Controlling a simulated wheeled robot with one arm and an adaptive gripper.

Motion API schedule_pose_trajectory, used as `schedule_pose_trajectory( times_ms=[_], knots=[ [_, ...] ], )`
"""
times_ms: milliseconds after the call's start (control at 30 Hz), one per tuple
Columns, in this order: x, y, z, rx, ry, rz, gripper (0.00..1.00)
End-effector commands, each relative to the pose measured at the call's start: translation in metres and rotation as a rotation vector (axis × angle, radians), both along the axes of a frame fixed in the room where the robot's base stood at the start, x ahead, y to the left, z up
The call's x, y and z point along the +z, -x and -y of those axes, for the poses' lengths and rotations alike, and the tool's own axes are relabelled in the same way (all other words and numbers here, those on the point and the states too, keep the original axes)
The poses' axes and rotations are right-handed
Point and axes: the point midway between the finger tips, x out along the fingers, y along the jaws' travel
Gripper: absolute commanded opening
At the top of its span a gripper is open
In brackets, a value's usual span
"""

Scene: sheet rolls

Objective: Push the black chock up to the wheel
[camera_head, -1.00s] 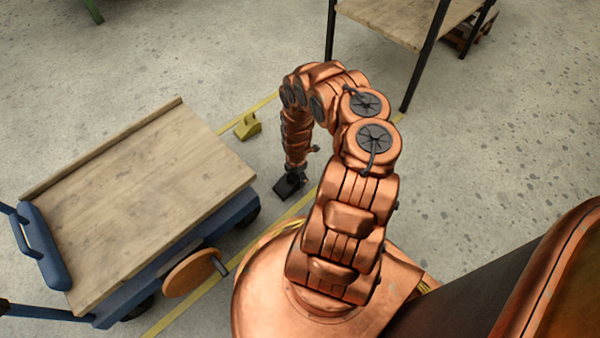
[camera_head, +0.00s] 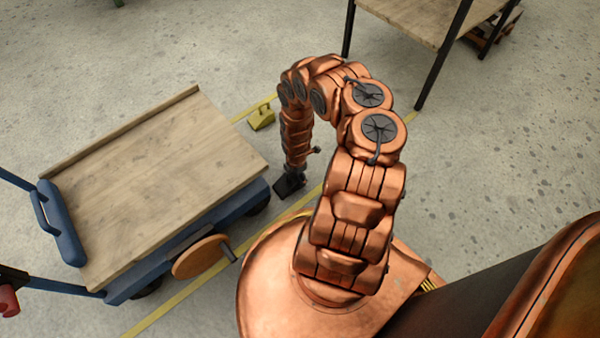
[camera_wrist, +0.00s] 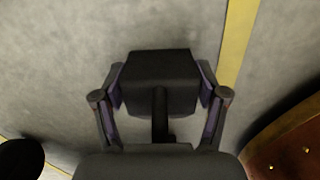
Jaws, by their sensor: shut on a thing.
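The black chock (camera_head: 288,188) is on the floor at the right of the blue cart (camera_head: 270,178). My gripper (camera_head: 293,176) reaches down to it and is shut on it. In the wrist view the chock (camera_wrist: 158,72) sits between the two fingers of my gripper (camera_wrist: 160,88), with a dark handle towards the palm. The cart's near right wheel (camera_head: 258,205) is dark and partly hidden under the deck. It is left of the chock, with a small gap that is hard to judge from here. A dark round shape (camera_wrist: 20,158) at the wrist view's lower left may be this wheel.
A yellow chock (camera_head: 262,118) stands farther back beside the cart. A yellow floor line (camera_head: 190,292) runs past the cart, and a round wooden disc (camera_head: 200,257) sticks out from its side. A wooden table (camera_head: 415,18) stands at the back right.

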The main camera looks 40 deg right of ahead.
Motion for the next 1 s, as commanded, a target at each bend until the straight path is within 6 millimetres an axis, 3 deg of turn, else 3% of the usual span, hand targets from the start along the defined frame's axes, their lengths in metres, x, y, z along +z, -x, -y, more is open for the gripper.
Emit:
schedule_pose_trajectory(
  times_ms=[400, 767, 800, 1000],
  knots=[
    [0.000, -0.001, -0.024, 0.003, -0.001, -0.001, 0.21],
    [-0.001, -0.002, -0.027, 0.001, -0.001, 0.001, 0.21],
    [-0.001, -0.002, -0.027, 0.001, -0.001, 0.001, 0.77],
    [0.000, -0.002, -0.027, 0.000, 0.000, 0.001, 0.97]
  ],
)
